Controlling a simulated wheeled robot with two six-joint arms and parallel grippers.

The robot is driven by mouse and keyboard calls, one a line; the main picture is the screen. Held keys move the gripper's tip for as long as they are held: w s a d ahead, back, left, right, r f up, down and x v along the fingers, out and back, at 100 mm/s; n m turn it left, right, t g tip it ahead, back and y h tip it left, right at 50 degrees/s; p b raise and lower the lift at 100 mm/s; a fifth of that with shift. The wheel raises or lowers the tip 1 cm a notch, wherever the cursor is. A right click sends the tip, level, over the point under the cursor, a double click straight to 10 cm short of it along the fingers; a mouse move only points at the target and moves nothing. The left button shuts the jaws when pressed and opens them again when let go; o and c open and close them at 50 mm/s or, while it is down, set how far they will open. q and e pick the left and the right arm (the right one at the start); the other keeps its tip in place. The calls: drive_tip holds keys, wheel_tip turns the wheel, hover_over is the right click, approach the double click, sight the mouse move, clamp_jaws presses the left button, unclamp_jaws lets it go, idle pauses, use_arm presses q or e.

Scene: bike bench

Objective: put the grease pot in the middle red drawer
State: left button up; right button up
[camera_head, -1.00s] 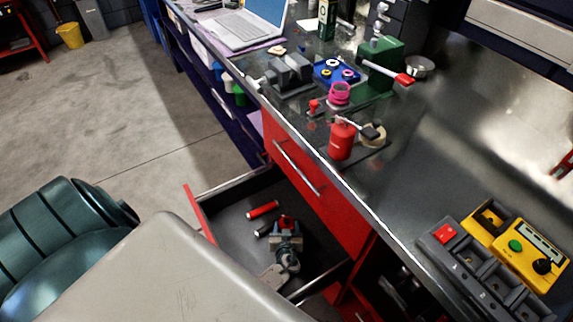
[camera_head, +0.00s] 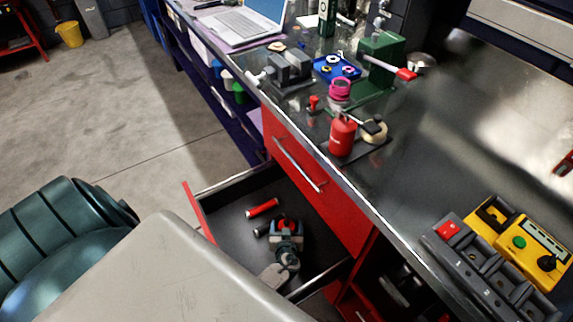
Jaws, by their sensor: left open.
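The middle red drawer (camera_head: 226,222) is pulled open below a shut red drawer (camera_head: 318,187). My left gripper (camera_head: 287,224) is open, over or inside this drawer, pointing down into it. A small red and dark thing shows at its fingertips; I cannot tell whether this is the grease pot or whether it rests on the drawer floor. A red tube (camera_head: 263,207) and a short black tube (camera_head: 262,230) lie in the drawer, left of the gripper. My right gripper is not in view.
On the bench (camera_head: 400,165) stand a red can (camera_head: 342,135), a tape roll (camera_head: 375,130), pink rings (camera_head: 340,89), a blue tray (camera_head: 336,68) and a green press (camera_head: 380,56). A yellow device (camera_head: 519,243) and grey holder (camera_head: 470,262) are front right.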

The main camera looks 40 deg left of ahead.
use_arm(q)
drive_tip(key=shift+r+p, duration=0.65)
drive_tip(key=shift+p, duration=0.2)
drive_tip(key=shift+s+d, duration=0.15)
drive_tip(key=shift+s, duration=0.15)
drive_tip(key=b+v, duration=0.1)
drive_tip(key=v, duration=0.5)
drive_tip(key=shift+s+d+r, duration=0.2)
drive_tip(key=shift+d, duration=0.05)
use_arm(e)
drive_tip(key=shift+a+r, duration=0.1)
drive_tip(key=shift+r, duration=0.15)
